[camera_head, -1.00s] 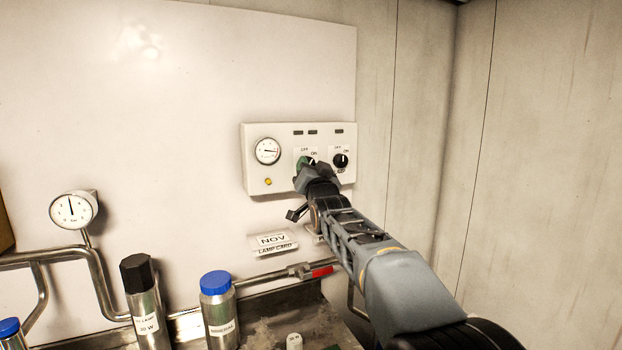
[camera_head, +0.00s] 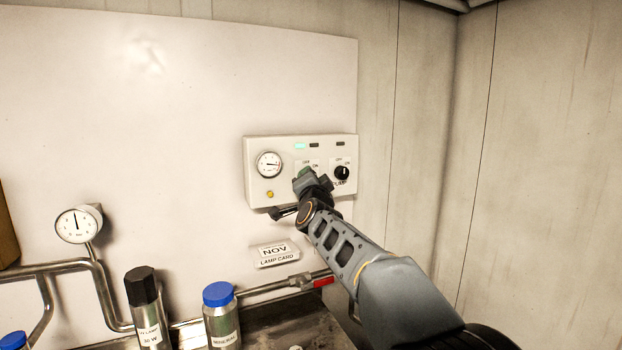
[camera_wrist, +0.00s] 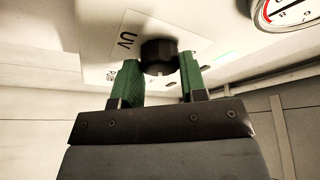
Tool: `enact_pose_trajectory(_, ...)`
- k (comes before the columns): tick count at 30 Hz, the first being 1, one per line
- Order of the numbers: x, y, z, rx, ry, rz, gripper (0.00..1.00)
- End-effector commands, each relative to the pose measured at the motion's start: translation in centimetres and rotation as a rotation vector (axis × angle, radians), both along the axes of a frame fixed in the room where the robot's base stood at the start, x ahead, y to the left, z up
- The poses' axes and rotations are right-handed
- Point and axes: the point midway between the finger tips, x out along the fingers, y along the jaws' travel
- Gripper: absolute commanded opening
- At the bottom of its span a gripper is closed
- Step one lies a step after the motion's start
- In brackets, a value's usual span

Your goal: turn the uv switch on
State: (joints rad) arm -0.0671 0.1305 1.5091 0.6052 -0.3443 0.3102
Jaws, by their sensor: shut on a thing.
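The UV switch is a dark round knob (camera_wrist: 159,57) on the white control panel (camera_head: 262,195), beside a "UV" label in the wrist view. My gripper (camera_wrist: 158,80) has its green fingers on either side of this knob and is shut on it. In the head view my gripper (camera_head: 305,180) covers most of the knob, with OFF and ON marks just above it. The left indicator lamp (camera_head: 301,146) at the top of the panel glows pale cyan. The angle of the knob's pointer is hidden.
A second black knob (camera_head: 342,173) sits close to the right of my gripper. A round gauge (camera_head: 269,164) and a yellow button (camera_head: 270,194) are to the left. Below are a lamp card (camera_head: 276,254), pipes with a red handle (camera_head: 323,282), and bottles (camera_head: 220,320).

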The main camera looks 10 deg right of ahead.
Motion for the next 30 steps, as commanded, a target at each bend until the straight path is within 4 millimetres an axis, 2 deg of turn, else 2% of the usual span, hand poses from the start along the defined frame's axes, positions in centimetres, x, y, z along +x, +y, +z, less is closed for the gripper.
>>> enact_pose_trajectory(11,-0.01,-0.01,0.01,0.006,-0.001,0.0,0.15)
enact_pose_trajectory(12,-0.01,-0.01,0.01,0.006,-0.001,0.0,0.42)
enact_pose_trajectory(19,-0.01,-0.01,0.01,0.005,0.0,0.0,0.64)
enact_pose_trajectory(26,-0.04,0.0,0.0,0.004,0.0,0.0,0.65)
enact_pose_trajectory(30,-0.85,0.13,-0.21,0.005,-0.001,0.0,0.65)
